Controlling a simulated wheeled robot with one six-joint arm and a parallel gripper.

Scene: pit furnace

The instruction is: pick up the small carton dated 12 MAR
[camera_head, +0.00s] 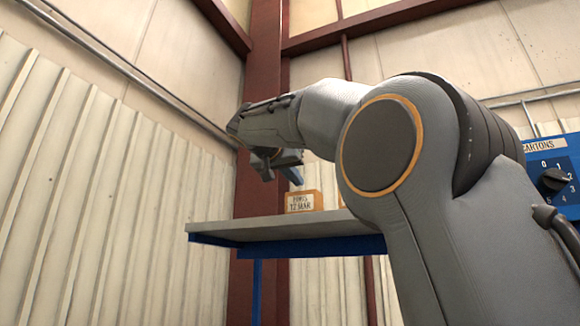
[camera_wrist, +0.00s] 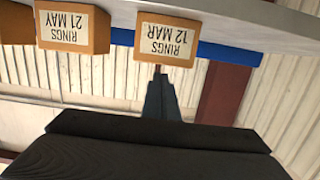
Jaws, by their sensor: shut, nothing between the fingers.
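The small orange-brown carton labelled "RINGS 12 MAR" (camera_head: 299,201) stands upright near the edge of a shelf, left of my arm in the head view. In the wrist view, which is upside down, the same carton (camera_wrist: 166,40) hangs at the top centre with its label facing the camera. My gripper (camera_head: 290,174) is above the carton in the head view. In the wrist view its narrow dark fingers (camera_wrist: 160,88) are together, empty, and point toward the carton.
A similar carton labelled "RINGS 21 MAY" (camera_wrist: 72,27) stands beside it with a gap between. The grey shelf (camera_head: 240,229) has a blue edge and support. A red-brown column (camera_head: 262,100) rises behind. A blue panel (camera_head: 545,165) with a numbered dial, marked "CARTONS", is at right.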

